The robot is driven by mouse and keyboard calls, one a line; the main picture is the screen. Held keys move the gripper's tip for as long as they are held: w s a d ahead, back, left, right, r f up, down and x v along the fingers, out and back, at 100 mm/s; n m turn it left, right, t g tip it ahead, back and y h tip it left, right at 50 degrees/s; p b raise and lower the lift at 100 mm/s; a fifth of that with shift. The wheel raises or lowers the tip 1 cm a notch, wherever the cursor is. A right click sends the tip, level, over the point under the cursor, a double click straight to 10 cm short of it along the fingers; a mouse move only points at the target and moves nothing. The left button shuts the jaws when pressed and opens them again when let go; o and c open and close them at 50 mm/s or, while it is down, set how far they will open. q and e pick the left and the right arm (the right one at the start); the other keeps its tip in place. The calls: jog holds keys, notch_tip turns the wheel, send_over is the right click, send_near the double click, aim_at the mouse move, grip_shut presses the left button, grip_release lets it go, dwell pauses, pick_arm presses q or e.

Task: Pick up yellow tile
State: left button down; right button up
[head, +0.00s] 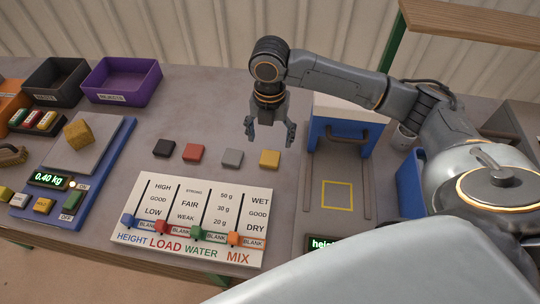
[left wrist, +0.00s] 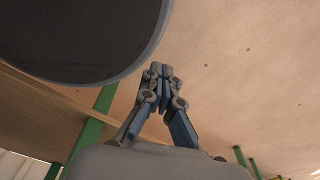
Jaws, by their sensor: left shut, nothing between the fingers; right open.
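The yellow tile (head: 269,159) lies flat on the grey table, at the right end of a row of small square tiles. The row also holds a grey tile (head: 232,158), a red tile (head: 193,153) and a black tile (head: 164,148). My right gripper (head: 270,137) is open and points down, above and behind the row, near the yellow and grey tiles, with nothing between its fingers. My left gripper (left wrist: 163,85) shows only in the left wrist view, shut and empty, away from the tiles.
A white board with sliders (head: 198,215) lies in front of the tiles. A blue scale (head: 103,178) bearing a yellowish block (head: 78,133) is at left, with a purple bin (head: 122,80) behind. A blue press (head: 343,133) with a yellow-outlined square (head: 337,195) stands right of the tiles.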

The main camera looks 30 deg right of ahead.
aim_at(270, 157)
notch_tip(270, 157, down, 2)
jog(key=shift+w+f, duration=0.1)
jog(key=shift+f, duration=0.6)
notch_tip(270, 157, down, 4)
jog(key=shift+r+p, duration=0.2)
jog(key=shift+p, duration=0.5)
jog(key=shift+d+f, duration=0.1)
jog(key=shift+f, duration=0.3)
pick_arm(q)
jog(key=shift+w+d+r, duration=0.1)
jog(key=shift+w+r, duration=0.4)
jog(key=shift+r, duration=0.3)
pick_arm(e)
jog(key=c, duration=1.2)
jog(key=shift+r, duration=0.1)
jog(key=shift+c, duration=0.2)
